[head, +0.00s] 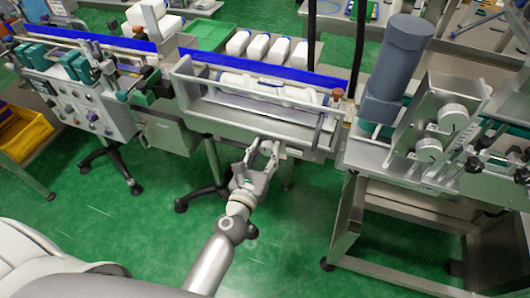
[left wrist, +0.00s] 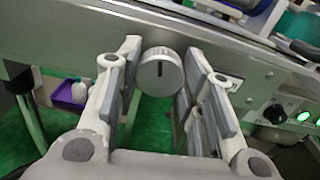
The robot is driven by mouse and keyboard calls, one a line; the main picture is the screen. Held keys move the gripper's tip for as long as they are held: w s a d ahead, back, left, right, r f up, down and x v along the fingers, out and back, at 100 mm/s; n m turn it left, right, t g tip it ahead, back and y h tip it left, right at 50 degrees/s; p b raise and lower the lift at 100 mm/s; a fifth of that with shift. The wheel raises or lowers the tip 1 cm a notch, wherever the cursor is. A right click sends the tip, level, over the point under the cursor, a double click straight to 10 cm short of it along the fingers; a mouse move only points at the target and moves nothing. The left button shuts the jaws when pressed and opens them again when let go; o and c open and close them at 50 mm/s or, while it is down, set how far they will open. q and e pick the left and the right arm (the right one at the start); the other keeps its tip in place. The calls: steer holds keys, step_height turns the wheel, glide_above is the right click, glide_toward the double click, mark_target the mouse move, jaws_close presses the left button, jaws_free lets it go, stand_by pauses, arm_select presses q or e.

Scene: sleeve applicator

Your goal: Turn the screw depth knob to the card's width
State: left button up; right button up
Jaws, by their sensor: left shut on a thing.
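In the head view my left gripper (head: 262,153) reaches up to the front lower edge of the middle machine (head: 245,122). The knob cannot be made out there behind the fingers. My right gripper is not in view. I cannot make out a card or a readable scale.
A control box (head: 90,112) with knobs is at left. A grey cylinder (head: 399,58) and a unit with round dials (head: 452,118) stand at right. The green floor (head: 285,225) before the machine is mostly clear.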

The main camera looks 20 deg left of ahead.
arm_select(q)
steer(key=shift+f+n, duration=0.1)
steer(key=shift+n, duration=1.2)
steer(key=o, duration=1)
steer(key=shift+o, duration=0.2)
